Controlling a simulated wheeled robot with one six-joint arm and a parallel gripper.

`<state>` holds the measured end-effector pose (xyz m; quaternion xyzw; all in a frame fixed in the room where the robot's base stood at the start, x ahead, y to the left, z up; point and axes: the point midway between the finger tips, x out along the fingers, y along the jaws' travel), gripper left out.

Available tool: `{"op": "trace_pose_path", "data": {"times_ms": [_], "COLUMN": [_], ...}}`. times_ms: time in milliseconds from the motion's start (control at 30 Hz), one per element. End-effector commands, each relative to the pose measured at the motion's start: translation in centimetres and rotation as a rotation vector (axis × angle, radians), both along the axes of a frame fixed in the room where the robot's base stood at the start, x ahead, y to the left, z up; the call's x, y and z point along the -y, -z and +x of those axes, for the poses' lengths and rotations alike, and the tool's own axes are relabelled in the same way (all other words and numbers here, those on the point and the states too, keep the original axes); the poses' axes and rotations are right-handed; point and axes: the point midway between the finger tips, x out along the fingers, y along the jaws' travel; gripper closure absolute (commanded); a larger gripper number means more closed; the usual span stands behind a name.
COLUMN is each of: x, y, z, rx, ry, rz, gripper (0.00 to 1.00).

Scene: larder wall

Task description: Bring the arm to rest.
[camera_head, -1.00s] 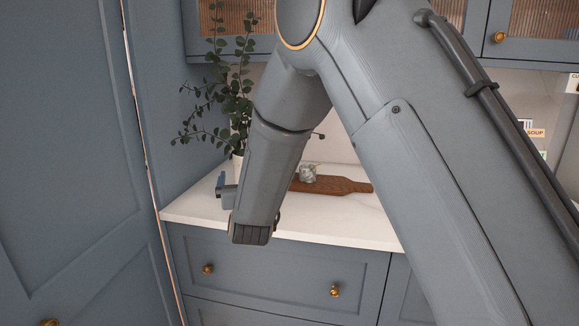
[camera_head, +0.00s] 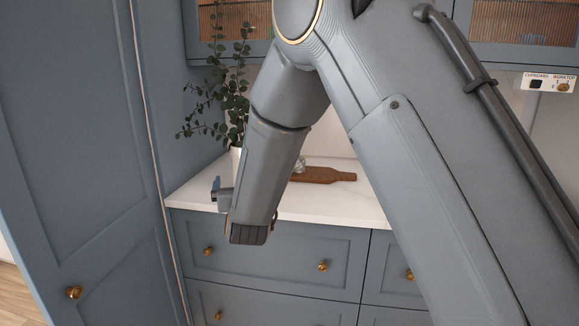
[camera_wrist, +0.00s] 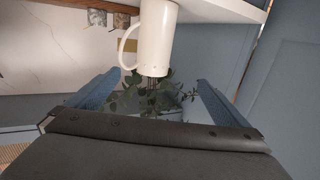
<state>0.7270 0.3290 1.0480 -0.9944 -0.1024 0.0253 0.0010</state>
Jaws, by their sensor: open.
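My arm reaches down across the head view. One finger of my gripper (camera_head: 217,190) shows beside the arm's lower end, over the worktop's left front part. In the wrist view both blue fingers of my gripper (camera_wrist: 155,98) stand wide apart with nothing held between them. Beyond them is a white jug (camera_wrist: 154,38) with a handle, appearing upside down, with green leaves below it. I cannot tell the exact gap to the jug.
The white worktop (camera_head: 330,205) bears a dark wooden board (camera_head: 325,175), a small glass item partly behind my arm, and a leafy plant (camera_head: 236,100). A tall blue door (camera_head: 85,150) stands left. Drawers lie below, glazed cupboards above. A switch panel (camera_head: 548,83) is at right.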

Motion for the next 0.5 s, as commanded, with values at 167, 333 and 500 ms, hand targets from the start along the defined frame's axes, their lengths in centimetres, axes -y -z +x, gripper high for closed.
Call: {"op": "trace_pose_path", "data": {"times_ms": [167,333,500], "x": [2.0,4.9,9.0], "y": [1.2,2.7,4.8], "z": [-0.2,-0.9,-2.7], "rx": [-0.085,-0.199,-0.360], "ry": [-0.006,-0.007,-0.003], "rz": [-0.015,-0.035,-0.058], "gripper": [0.00,0.00,0.00]}}
